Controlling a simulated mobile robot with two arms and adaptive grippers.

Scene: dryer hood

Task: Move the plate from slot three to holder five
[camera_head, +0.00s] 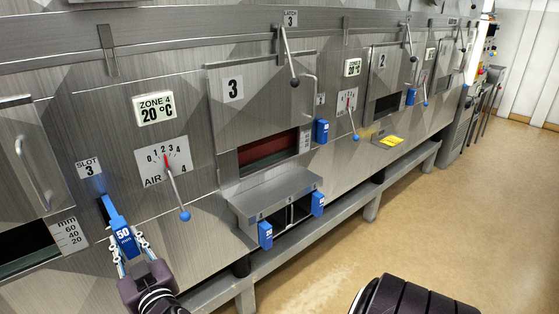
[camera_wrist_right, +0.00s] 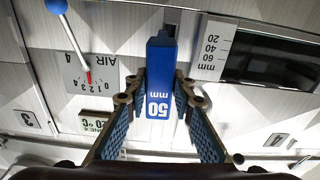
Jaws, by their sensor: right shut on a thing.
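The rest of the plate is hidden behind the panel. My right gripper (camera_head: 127,246) is shut on this handle, one finger on each side. In the right wrist view, the handle (camera_wrist_right: 159,75) reads 50 mm between the fingers. The holder rack (camera_head: 275,190) hangs low on the panel, with blue-handled plates at its left (camera_head: 265,235) and right (camera_head: 318,204). Its holder numbers are too small to read. My left gripper is out of view.
A blue-knobbed air lever (camera_head: 178,198) stands out just right of the gripped handle. The number 3 door (camera_head: 262,105) has a long lever above it, and another blue handle (camera_head: 321,131) sits right of its opening. A rail (camera_head: 300,226) runs below; the floor beyond is clear.

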